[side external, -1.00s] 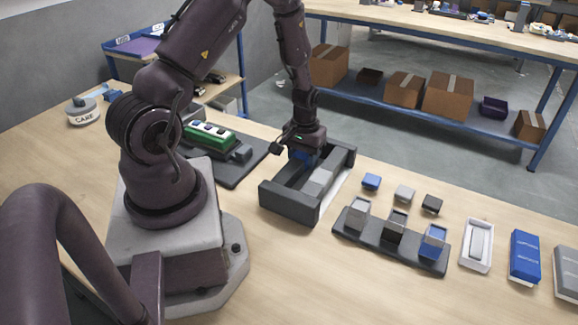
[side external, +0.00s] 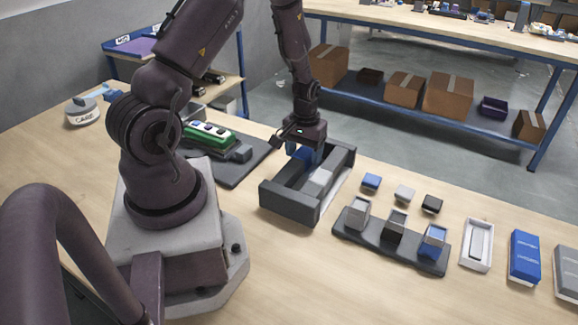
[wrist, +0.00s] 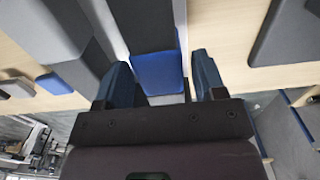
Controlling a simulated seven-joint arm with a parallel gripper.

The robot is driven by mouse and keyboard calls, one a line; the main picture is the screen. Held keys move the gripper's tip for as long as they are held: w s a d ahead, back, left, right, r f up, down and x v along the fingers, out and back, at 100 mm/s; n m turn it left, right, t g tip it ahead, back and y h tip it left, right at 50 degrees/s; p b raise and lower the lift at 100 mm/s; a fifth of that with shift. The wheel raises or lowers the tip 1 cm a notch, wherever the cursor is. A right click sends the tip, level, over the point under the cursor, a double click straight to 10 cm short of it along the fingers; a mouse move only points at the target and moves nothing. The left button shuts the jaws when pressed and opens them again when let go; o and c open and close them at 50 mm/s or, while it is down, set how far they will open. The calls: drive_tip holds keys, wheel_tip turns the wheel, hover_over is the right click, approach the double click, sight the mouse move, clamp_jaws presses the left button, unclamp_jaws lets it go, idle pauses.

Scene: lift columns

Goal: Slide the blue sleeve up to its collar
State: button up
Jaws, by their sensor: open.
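A blue block-shaped sleeve (side external: 303,154) sits at the far end of a dark open frame (side external: 290,207), next to a light grey block (side external: 320,181). In the wrist view the blue sleeve (wrist: 158,75) lies in the gap between my fingers, at the end of a dark grey bar (wrist: 150,25). My gripper (side external: 304,154) is open, pointing down over the sleeve; its blue-grey fingers also show in the wrist view (wrist: 160,80), with nothing clearly gripped. The collar cannot be told apart from the frame.
A white tray (side external: 477,245) and blue box (side external: 525,257) lie farther right. A green device (side external: 208,136) on a dark mat is left.

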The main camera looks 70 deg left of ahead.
drive_tip(key=shift+r, duration=2.65)
